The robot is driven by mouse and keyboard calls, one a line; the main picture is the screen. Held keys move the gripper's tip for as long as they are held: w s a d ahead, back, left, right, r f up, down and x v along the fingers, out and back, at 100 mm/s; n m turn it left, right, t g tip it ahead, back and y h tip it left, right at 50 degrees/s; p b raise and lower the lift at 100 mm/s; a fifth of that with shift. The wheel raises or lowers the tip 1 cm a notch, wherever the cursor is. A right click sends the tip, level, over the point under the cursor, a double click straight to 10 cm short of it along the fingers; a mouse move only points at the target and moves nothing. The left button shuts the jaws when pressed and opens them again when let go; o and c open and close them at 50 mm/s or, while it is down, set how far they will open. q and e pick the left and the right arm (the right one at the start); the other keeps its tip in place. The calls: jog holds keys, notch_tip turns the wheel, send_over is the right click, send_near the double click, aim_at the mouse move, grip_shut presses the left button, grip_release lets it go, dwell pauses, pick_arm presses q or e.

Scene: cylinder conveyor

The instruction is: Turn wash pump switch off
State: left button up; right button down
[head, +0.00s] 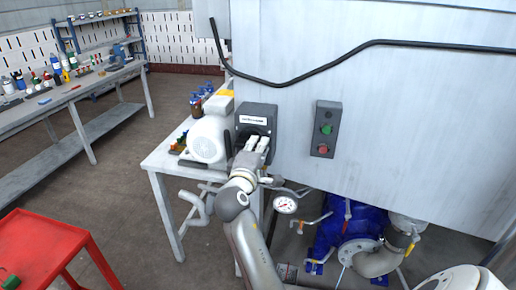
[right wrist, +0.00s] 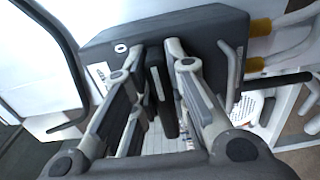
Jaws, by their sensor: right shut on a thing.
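The wash pump switch is a dark box (head: 257,118) with a white label, fixed to the left edge of the grey cabinet wall. My right gripper (head: 257,144) reaches up to its front and covers the knob in the head view. In the right wrist view, the dark box (right wrist: 215,35) fills the top. Its black switch handle (right wrist: 158,88) stands between the two fingers of my right gripper (right wrist: 165,60), which are shut on it. The exact angle of the handle is hard to tell. My left gripper is not in view.
A control box (head: 325,129) with green and red buttons is on the cabinet to the right. A white motor (head: 208,139) stands on a bench at left. A pressure gauge (head: 286,205) and blue pump (head: 345,232) are below. A red table (head: 45,243) is at lower left.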

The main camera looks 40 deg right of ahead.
jog(key=shift+f, duration=0.15)
jog(key=c, duration=1.4)
grip_release()
